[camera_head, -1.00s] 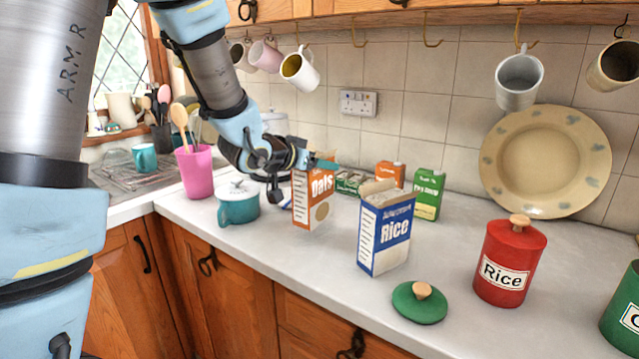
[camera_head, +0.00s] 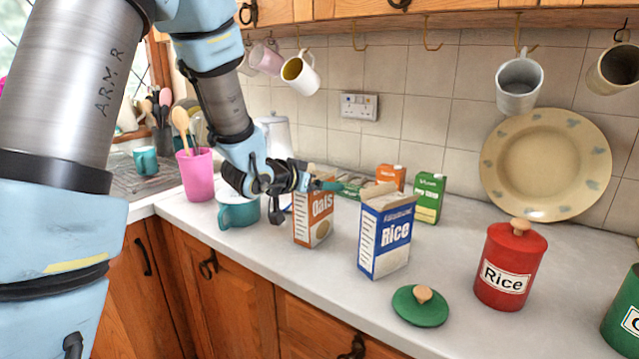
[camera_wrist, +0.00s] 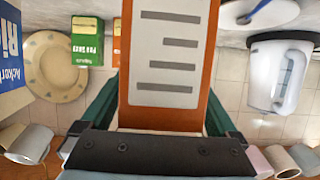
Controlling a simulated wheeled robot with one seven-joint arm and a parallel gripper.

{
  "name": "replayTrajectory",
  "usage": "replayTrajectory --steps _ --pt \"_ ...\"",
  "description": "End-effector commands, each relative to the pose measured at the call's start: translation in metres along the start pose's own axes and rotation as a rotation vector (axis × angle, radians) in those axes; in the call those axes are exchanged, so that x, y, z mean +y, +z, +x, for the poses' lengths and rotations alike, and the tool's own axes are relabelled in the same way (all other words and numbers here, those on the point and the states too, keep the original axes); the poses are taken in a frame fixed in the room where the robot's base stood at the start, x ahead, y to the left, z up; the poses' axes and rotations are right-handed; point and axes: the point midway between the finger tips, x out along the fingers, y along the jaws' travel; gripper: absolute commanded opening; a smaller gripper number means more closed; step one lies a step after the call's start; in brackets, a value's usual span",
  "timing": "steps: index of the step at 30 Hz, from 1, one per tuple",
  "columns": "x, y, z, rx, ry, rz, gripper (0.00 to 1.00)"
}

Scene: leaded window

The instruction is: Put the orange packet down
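The orange and white Oats packet (camera_head: 313,222) is upright at the counter's middle, left of the blue Rice packet (camera_head: 385,235). My gripper (camera_head: 322,184) is at its top. In the wrist view the packet (camera_wrist: 168,60) fills the space between my gripper's teal fingers (camera_wrist: 160,115), which are shut on it. The packet's base looks at or very near the counter (camera_head: 300,275); I cannot tell whether it touches.
A teal pot (camera_head: 238,212) stands close to the packet's left, with a pink utensil cup (camera_head: 196,175) behind. A green box (camera_head: 428,198) and small orange box (camera_head: 391,175) stand behind right. A green lid (camera_head: 420,306) and red Rice canister (camera_head: 509,265) are to the right. The counter before the packet is clear.

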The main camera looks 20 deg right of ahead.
Motion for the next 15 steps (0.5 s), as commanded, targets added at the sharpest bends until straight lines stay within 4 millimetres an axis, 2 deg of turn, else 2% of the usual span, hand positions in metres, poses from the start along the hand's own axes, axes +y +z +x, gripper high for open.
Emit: replayTrajectory --steps 8,11,15 --pt "0.0 -0.004 -0.002 0.0 0.0 0.0 0.95" --pt "-0.001 -0.003 -0.011 0.002 -0.001 0.001 0.95" --pt "-0.001 -0.002 -0.035 0.003 -0.002 0.002 0.95"
